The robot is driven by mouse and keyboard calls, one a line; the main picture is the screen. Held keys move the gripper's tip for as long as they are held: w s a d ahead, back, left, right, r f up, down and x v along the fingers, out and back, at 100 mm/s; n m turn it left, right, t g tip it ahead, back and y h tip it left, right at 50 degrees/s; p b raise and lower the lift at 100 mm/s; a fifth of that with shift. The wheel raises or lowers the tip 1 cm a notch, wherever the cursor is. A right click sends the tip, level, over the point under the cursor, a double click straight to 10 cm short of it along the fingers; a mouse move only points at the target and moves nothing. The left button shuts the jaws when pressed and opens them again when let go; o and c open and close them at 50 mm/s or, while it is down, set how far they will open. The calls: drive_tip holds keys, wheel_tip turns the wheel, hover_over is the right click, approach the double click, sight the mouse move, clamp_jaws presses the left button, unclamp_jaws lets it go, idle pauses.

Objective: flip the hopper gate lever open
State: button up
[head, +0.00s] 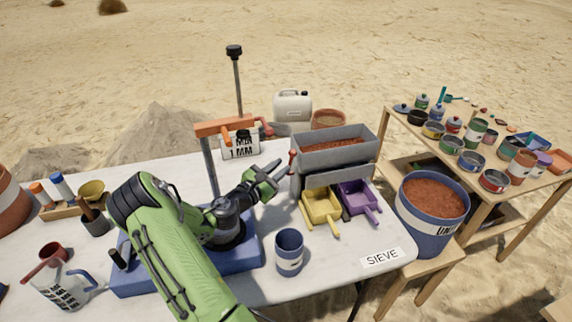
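The grey hopper (335,157), with reddish soil in it, stands on the right part of the white table. A small red lever (291,160) sticks up at the hopper's left end. My gripper (277,174) is just left of the hopper, pointing toward the lever. Its two dark fingers look spread apart with nothing between them. The fingertips are close to the lever, but I cannot tell whether they touch it. A yellow scoop-shaped tray (322,207) and a purple one (357,197) sit under the hopper.
A blue cup (289,252) stands in front of the hopper. A post with an orange top (224,127) rises behind my gripper. A big blue bucket of soil (432,212) is right of the table. A "SIEVE" label (382,257) lies near the front edge.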

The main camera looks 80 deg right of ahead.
sight(290, 160)
drive_tip(key=x, duration=0.3)
drive_tip(key=shift+s+d, duration=0.15)
drive_tip(key=shift+d, duration=0.1)
clamp_jaws()
drive_tip(key=shift+f, duration=0.1)
idle(1.1)
